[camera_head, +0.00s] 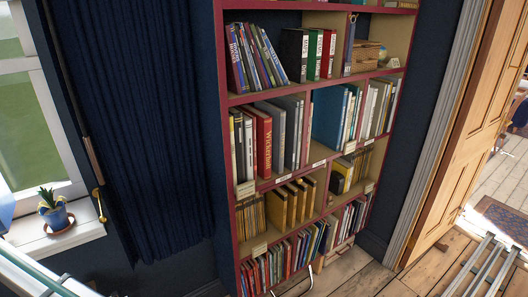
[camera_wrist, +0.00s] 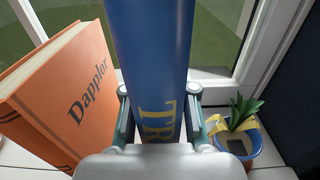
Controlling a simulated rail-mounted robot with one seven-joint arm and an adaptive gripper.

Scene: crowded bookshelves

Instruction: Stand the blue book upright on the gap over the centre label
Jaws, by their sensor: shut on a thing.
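A blue book (camera_wrist: 152,60) with yellow letters "TR" on its spine stands between the fingers of my gripper (camera_wrist: 158,118) in the wrist view. My gripper is shut on it, and the book's far end runs out of the top of the picture. In the head view my gripper is not seen. The bookshelf (camera_head: 224,130) there has a red frame and small white labels on its shelf edges. One label (camera_head: 319,163) is near the middle, below a large blue book (camera_head: 328,115) and a shelf divider. I cannot clearly tell the gap's width there.
An orange book (camera_wrist: 70,95) titled "Dapplor" stands tilted close left of the held book. A potted plant (camera_wrist: 240,130) is close on the right, on the windowsill; it also shows in the head view (camera_head: 54,213). The shelves are crowded. An open wooden door (camera_head: 440,130) is right.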

